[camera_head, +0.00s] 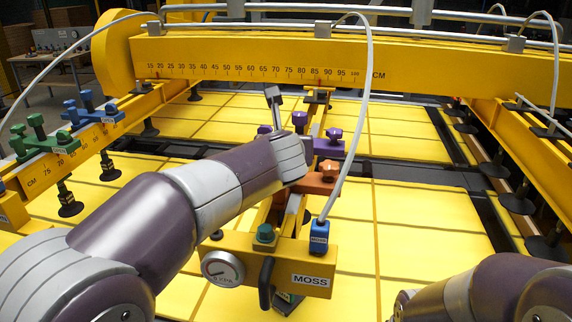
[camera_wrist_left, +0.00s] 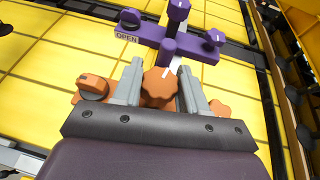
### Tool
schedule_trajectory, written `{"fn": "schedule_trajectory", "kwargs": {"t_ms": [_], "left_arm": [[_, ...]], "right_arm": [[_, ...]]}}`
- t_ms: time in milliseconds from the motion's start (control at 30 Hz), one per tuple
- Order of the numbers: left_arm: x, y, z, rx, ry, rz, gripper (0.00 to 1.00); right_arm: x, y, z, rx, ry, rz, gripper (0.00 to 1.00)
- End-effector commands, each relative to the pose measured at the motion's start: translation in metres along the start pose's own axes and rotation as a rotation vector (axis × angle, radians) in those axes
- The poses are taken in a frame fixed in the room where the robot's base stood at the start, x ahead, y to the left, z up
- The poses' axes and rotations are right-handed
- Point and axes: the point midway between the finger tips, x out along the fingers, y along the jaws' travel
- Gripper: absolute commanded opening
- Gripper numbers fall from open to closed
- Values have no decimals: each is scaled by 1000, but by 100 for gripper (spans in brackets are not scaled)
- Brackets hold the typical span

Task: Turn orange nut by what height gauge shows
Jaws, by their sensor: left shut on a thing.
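In the left wrist view my left gripper (camera_wrist_left: 160,90) has its two grey fingers on either side of the middle orange nut (camera_wrist_left: 159,84), a lobed knob with a pale mark, and is shut on it. The nut is on an orange clamp block, with another orange knob (camera_wrist_left: 93,86) to its left and one (camera_wrist_left: 219,109) to its right. In the head view my left wrist hides the gripped nut; the orange clamp (camera_head: 318,185) shows beside it. A round dial (camera_head: 222,269) faces me, its reading too small to tell. I cannot tell which thing is the height gauge. My right gripper is out of view.
A purple clamp (camera_head: 327,147) sits just beyond the orange one; its label reads OPEN in the wrist view. A white hose (camera_head: 367,110) arcs down to a blue fitting (camera_head: 319,237) right of my left arm. Green (camera_head: 45,147) and blue clamps (camera_head: 90,108) stand left.

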Motion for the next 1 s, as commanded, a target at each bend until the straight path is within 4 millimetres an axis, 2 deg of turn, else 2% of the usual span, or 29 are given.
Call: {"fn": "schedule_trajectory", "kwargs": {"t_ms": [100,433,1000], "left_arm": [[0,-2,0,-28,-3,69,12],[-1,0,2,-83,-2,202,12],[0,0,2,-95,-3,234,12]], "right_arm": [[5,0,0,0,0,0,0],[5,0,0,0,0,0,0],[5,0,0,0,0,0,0]]}}
